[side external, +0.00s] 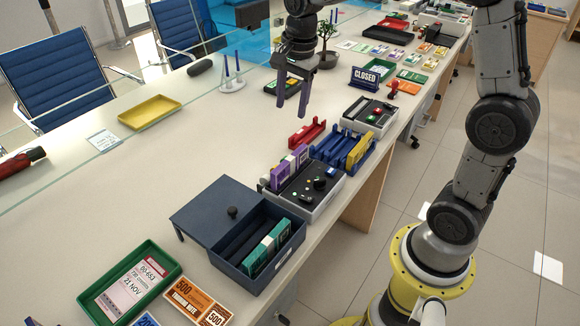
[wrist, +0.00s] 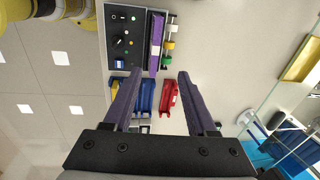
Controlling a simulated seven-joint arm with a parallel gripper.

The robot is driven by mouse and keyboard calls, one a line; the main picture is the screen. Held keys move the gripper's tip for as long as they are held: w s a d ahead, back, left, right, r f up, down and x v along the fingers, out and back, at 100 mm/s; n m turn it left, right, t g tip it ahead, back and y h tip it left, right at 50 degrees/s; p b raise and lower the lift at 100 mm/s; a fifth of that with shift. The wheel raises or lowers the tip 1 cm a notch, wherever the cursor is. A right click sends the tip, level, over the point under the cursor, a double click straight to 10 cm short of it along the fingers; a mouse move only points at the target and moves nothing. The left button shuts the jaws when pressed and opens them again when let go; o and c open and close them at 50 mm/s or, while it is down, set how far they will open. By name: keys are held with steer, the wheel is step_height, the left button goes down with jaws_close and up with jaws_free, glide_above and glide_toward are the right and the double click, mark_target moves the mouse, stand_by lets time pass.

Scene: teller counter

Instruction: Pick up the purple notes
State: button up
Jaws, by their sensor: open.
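The purple notes (side external: 279,178) stand on edge as a narrow bundle along the left side of a grey counting machine with a black top (side external: 306,188). They also show as a purple strip (wrist: 156,42) beside the machine in the wrist view, just beyond my fingertips. My gripper (side external: 291,108) points down, open and empty, above the counter and apart from the notes. Its two fingers (wrist: 161,74) are spread in the wrist view. Yellow and white pieces sit at the notes' side, partly covering them in the side view.
A blue rack (side external: 343,147) and a red holder (side external: 306,132) stand close behind the notes. A dark cash box (side external: 207,211) with green bundles is in front. The CLOSED sign (side external: 367,75) stands farther back. The counter left of the notes is clear.

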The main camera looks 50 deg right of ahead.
steer(key=g, duration=0.1)
glide_above(290, 158)
step_height(290, 158, down, 5)
steer(key=shift+g, duration=0.3)
steer(key=f, duration=0.8)
steer(key=shift+s+d+f, duration=0.1)
steer(key=shift+s+f, duration=0.1)
steer(key=shift+f, duration=0.15)
steer(key=shift+w+f, duration=0.15)
steer(key=shift+f, duration=3.05)
steer(key=shift+c, duration=0.3)
jaws_close()
